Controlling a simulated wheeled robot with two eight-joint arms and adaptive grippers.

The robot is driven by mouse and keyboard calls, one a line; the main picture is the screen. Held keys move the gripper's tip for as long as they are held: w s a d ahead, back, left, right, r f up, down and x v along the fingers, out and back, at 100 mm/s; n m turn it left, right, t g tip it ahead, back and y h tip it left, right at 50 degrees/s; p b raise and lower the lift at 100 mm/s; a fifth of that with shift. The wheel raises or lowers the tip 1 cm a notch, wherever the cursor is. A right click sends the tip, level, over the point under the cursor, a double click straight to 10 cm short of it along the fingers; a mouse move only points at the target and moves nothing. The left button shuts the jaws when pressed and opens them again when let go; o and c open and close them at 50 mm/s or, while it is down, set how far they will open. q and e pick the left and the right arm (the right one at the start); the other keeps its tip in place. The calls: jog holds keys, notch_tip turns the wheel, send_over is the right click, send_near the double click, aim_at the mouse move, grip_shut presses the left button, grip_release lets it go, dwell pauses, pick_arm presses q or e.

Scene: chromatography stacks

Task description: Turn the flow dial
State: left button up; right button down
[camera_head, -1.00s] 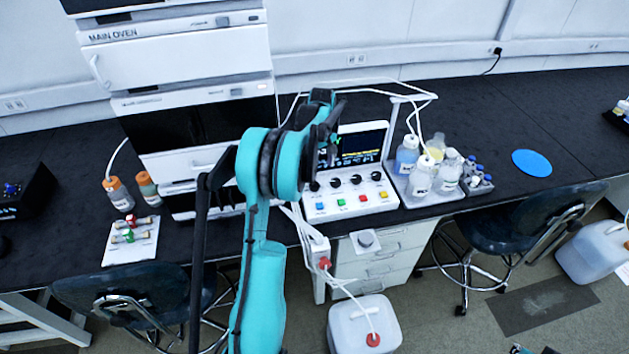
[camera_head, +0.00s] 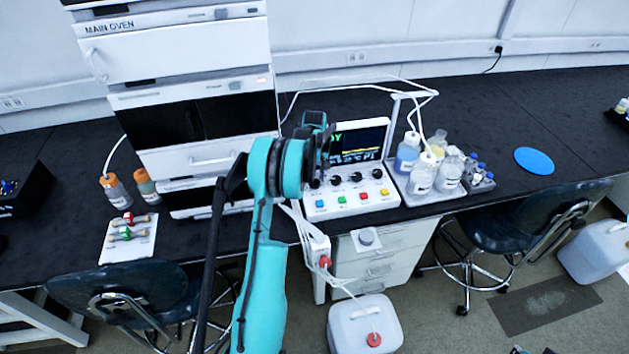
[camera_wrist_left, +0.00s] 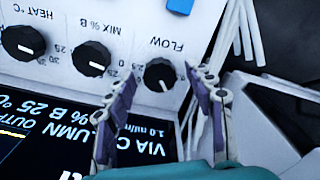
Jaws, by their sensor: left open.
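The flow dial (camera_wrist_left: 160,75) is a round black knob with a white pointer mark, under the printed word FLOW in the left wrist view. In that view my left gripper (camera_wrist_left: 165,86) is open, with one finger on each side of the dial. I cannot tell whether either finger touches it. In the head view the dial (camera_head: 315,183) is the leftmost knob on the white control console (camera_head: 345,209). There my left gripper (camera_head: 323,158) hangs over the console's left part and hides some of its screen. My right gripper is not in view.
Beside the flow dial are the MIX dial (camera_wrist_left: 91,58) and the HEAT dial (camera_wrist_left: 23,42). A blue button (camera_wrist_left: 180,5) is close by. The oven stack (camera_head: 205,125) stands left of the console, and a bottle tray (camera_head: 420,200) stands right of it.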

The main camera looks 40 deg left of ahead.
pick_arm(q)
jog(key=c, duration=1.2)
jog(key=shift+o, duration=0.2)
jog(key=m, duration=0.3)
jog(key=shift+m, duration=0.4)
jog(key=m, duration=0.4)
jog(key=shift+m, duration=0.3)
jog(key=m, duration=0.3)
jog(key=shift+m, duration=2.2)
